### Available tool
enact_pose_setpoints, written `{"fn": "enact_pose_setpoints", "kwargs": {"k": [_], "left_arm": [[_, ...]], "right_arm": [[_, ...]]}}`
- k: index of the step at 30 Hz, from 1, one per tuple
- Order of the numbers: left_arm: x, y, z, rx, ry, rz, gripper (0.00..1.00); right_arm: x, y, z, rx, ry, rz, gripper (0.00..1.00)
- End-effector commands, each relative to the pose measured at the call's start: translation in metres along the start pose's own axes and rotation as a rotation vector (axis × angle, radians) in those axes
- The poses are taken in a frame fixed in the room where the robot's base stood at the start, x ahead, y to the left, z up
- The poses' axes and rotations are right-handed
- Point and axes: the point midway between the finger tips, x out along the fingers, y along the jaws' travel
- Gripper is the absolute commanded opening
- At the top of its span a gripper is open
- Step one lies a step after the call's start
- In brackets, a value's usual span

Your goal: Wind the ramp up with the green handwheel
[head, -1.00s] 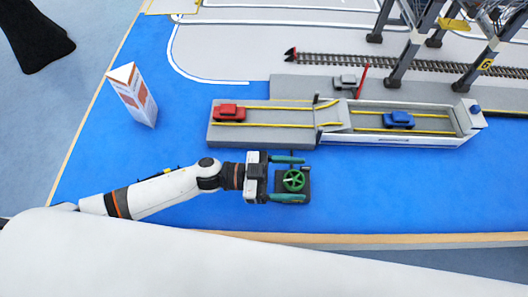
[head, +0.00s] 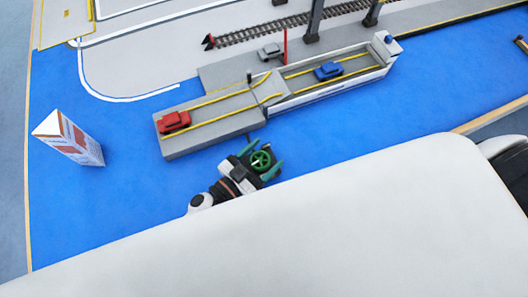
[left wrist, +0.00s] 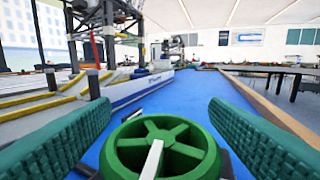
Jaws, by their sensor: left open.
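The green handwheel (head: 261,160) stands on a dark base in front of the quay. My left gripper (head: 267,154) is open, with one green finger on each side of the wheel. In the left wrist view the wheel (left wrist: 185,158) lies between both fingers, with visible gaps to each; a pale bar crosses its middle. The short grey ramp (head: 264,86) joins the quay section to the white ferry (head: 335,91); I cannot tell its exact tilt. My right gripper is not in view.
A red car (head: 174,122) stands on the grey quay (head: 205,139), and a blue car (head: 328,71) on the ferry. A grey car (head: 270,52) is behind. A white-and-orange carton (head: 70,140) stands at left. Blue surface around the wheel is mostly clear.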

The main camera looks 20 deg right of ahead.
Motion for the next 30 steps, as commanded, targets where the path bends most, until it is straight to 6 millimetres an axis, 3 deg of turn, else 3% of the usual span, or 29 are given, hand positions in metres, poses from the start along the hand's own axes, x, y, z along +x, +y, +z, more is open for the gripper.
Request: {"fn": "enact_pose_setpoints", "kwargs": {"k": [10, 19, 30], "left_arm": [[0.0065, -0.0003, -0.0001, 0.0, 0.0, -0.001, 0.7], [0.0062, -0.0003, 0.0001, 0.0, 0.0, -0.001, 0.25], [0.0062, 0.0, 0.0019, 0.005, 0.001, -0.08, 0.25]], "right_arm": [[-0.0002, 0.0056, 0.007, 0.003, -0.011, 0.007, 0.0], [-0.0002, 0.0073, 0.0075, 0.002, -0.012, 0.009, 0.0], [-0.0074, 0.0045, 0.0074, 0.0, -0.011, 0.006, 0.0]]}}
